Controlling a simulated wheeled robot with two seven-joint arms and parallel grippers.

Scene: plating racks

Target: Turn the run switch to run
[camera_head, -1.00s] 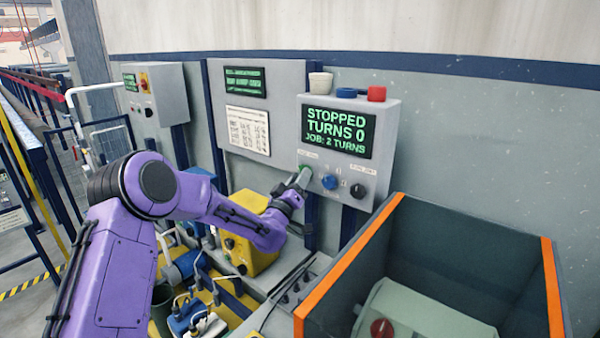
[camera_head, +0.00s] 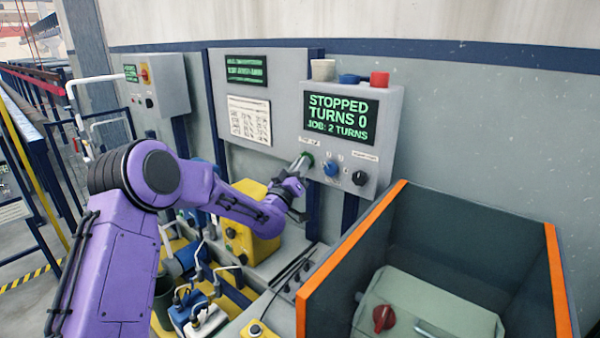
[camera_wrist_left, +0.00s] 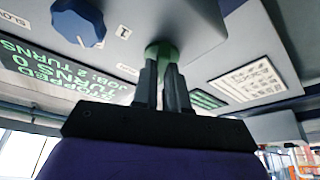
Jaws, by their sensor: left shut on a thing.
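The grey control box (camera_head: 391,106) hangs on the wall. Its green-lettered display (camera_head: 339,117) reads STOPPED, TURNS 0, JOB: 2 TURNS. A green knob (camera_head: 309,157) sits at the lower left of its face, its label too small to read. My left gripper (camera_head: 303,163) is shut on this knob, and its fingers partly hide it. In the left wrist view the closed fingers (camera_wrist_left: 166,70) meet the green knob (camera_wrist_left: 161,49). A blue knob (camera_head: 331,168) and a black knob (camera_head: 359,178) are to the right. My right gripper is out of view.
A large bin with orange edges (camera_head: 349,246) stands at the lower right, holding a pale green box (camera_head: 428,308) with a red knob. A yellow machine (camera_head: 247,240) stands below my left forearm. A paper sheet (camera_head: 249,120) hangs left of the control box.

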